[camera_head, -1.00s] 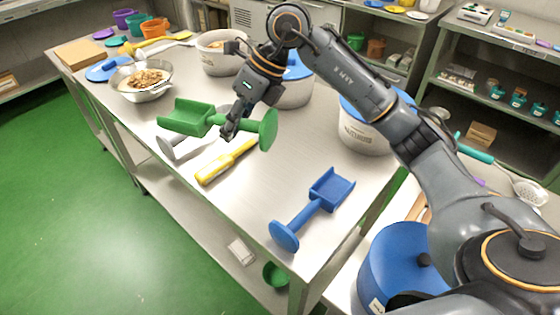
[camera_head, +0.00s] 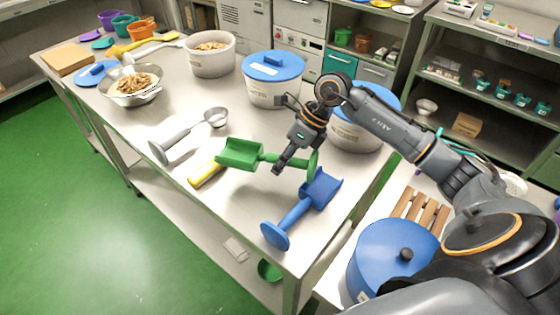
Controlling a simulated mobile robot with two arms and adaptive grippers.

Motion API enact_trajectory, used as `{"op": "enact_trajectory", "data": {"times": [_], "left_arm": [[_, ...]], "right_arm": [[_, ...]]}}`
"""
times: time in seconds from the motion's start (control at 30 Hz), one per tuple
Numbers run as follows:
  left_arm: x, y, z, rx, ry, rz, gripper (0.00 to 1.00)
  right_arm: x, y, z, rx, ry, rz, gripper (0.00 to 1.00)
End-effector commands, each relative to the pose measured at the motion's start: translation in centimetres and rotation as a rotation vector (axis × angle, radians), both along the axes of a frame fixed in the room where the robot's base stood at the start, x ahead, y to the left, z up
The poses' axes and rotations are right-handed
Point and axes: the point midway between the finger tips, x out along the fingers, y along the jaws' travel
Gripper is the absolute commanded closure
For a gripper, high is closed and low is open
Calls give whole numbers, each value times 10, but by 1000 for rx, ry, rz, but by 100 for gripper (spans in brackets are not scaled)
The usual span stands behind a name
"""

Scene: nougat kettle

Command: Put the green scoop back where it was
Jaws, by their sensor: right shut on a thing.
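My right gripper (camera_head: 279,166) is shut on the handle of the green scoop (camera_head: 240,154). The scoop's pan points left and its round end disc is at the right, close to the blue scoop's pan. The green scoop looks held above the table (camera_head: 190,225), over the yellow-handled tool (camera_head: 205,174), which it partly hides. The blue scoop (camera_head: 300,211) lies on the table at the front right. I cannot tell how high the green scoop is. My left gripper is not in view.
A white tub with a blue lid (camera_head: 272,68) stands behind, and another tub (camera_head: 352,133) stands behind my right arm. A bowl of nuts (camera_head: 132,97) sits at the far left. The table's front left area is bare.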

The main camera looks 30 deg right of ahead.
Motion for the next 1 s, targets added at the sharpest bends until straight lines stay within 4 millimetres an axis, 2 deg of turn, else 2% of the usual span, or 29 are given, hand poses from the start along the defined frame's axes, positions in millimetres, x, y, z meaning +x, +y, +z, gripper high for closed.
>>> {"op": "enact_trajectory", "data": {"times": [0.17, 0.77, 0.8, 0.9, 1.0], "left_arm": [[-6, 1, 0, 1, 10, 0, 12], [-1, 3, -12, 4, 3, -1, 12], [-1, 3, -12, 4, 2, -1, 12], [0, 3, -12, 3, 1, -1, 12], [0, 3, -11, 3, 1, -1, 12]], "right_arm": [[1, 0, -2, 0, -4, -1, 100], [0, 0, -14, 1, -1, -1, 100], [0, 0, -14, 1, -1, 0, 78], [0, 0, -14, 1, -1, 0, 58], [0, 0, -14, 0, -1, -1, 56]]}}
